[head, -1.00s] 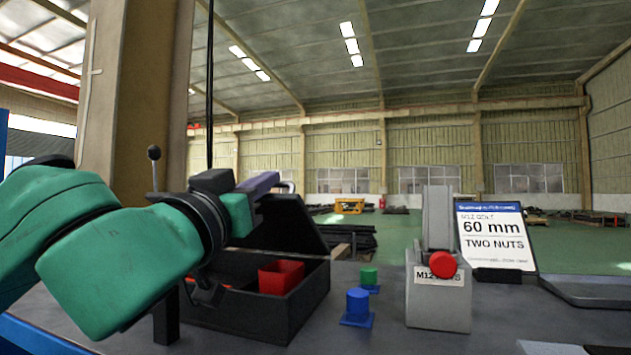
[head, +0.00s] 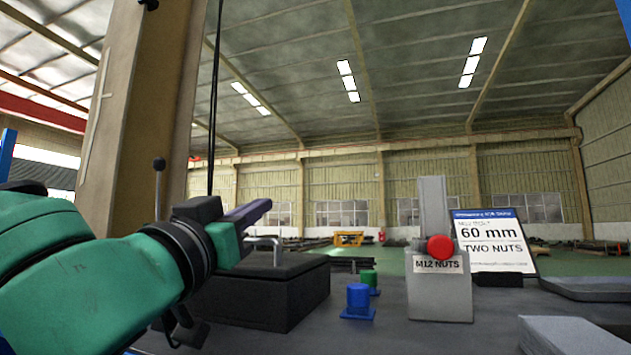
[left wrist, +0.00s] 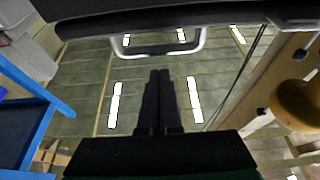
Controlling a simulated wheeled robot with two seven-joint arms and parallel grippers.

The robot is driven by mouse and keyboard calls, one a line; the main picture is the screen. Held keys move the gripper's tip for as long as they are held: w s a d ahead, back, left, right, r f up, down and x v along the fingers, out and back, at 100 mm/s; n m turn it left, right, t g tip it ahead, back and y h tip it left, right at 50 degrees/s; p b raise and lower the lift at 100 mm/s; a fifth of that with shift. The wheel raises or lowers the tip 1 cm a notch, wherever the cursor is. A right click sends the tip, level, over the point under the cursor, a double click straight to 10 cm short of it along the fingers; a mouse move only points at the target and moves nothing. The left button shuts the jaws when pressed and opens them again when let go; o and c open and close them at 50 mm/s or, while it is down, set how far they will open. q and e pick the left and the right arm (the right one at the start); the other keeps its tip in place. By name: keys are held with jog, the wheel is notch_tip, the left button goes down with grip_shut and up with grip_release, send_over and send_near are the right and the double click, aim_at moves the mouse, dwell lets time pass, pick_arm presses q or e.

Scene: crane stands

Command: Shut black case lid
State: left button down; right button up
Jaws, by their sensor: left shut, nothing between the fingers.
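The black case (head: 255,300) stands on the grey bench at left centre in the head view. Its lid (head: 290,266) lies down flat over the case, and no inside shows; whether a thin gap is left, I cannot tell. A pale metal handle (head: 272,240) rises behind my gripper at the lid. My left gripper (head: 258,210) is shut and empty, above the lid and apart from it. In the left wrist view, the fingers (left wrist: 158,75) are together, with the handle (left wrist: 195,50) and a dark edge beyond them. My right gripper is not in view.
A blue knobbed piece (head: 358,300) and a green one (head: 369,281) stand right of the case. Further right are the grey M12 nuts dispenser (head: 438,298) with a red knob, a "60 mm two nuts" card (head: 495,242) and a grey tray (head: 590,288).

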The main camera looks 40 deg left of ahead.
pick_arm(q)
jog(key=shift+r, duration=0.1)
notch_tip(320, 180, up, 5)
jog(key=p, duration=0.5)
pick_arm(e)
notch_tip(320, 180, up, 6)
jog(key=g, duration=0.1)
pick_arm(q)
jog(key=s+d+f+b, duration=0.2)
jog(key=s+f+b, duration=0.3)
jog(key=s+f, duration=0.2)
jog(key=shift+d+f, duration=0.2)
jog(key=shift+f, duration=0.75)
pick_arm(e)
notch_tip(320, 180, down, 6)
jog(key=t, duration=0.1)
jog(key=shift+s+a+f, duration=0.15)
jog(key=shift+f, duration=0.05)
